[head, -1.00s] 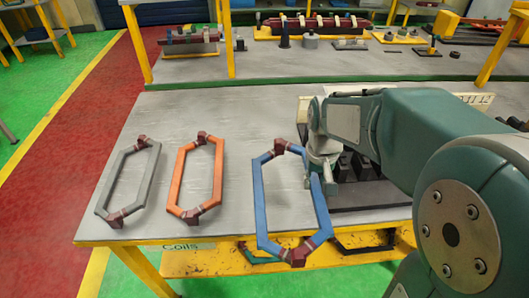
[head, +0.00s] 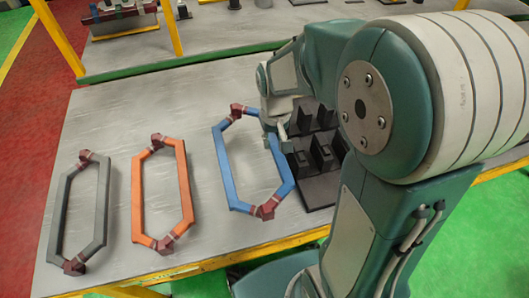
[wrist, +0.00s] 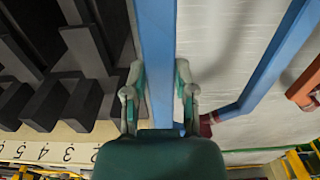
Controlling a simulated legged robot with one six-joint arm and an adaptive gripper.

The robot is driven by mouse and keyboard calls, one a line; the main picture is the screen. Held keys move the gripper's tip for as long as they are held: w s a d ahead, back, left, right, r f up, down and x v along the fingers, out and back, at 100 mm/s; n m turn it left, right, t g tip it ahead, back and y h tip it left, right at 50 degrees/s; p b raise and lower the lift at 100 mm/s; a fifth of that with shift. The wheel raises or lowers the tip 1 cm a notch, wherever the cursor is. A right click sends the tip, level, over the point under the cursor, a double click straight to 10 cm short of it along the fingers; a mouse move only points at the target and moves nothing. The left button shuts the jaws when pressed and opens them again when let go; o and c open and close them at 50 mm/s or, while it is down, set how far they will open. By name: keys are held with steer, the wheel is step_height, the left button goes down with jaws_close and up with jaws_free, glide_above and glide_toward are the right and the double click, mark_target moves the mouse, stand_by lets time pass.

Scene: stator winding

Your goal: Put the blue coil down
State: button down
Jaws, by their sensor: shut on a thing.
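The blue coil (head: 224,172) is a long six-sided frame with dark red end pieces. In the head view it appears at or just above the grey table (head: 205,95), to the right of the orange coil (head: 183,190). My gripper (head: 278,132) is shut on the coil's right long side. The wrist view shows both fingers of my gripper (wrist: 159,92) on either side of the blue bar (wrist: 156,45). I cannot tell whether the coil touches the table. The grey coil (head: 103,205) lies at the far left.
A black block fixture (head: 322,158) stands right beside the blue coil; it also shows at the left of the wrist view (wrist: 75,100). A numbered pale strip (wrist: 65,152) borders it there. Bare table lies behind the coils. A back bench holds several parts.

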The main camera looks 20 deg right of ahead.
step_height(320, 180, down, 5)
steer(key=shift+d, duration=0.15)
steer(key=c, duration=0.7)
jaws_free()
step_height(320, 180, up, 12)
steer(key=shift+r, duration=0.1)
steer(key=s+r+t, duration=0.2)
steer(key=s+r, duration=0.1)
steer(key=s, duration=0.4)
steer(key=s+r+t, duration=0.3)
steer(key=s+r, duration=0.1)
steer(key=s, duration=0.3)
steer(key=shift+r+t, duration=0.15)
steer(key=shift+t, duration=0.15)
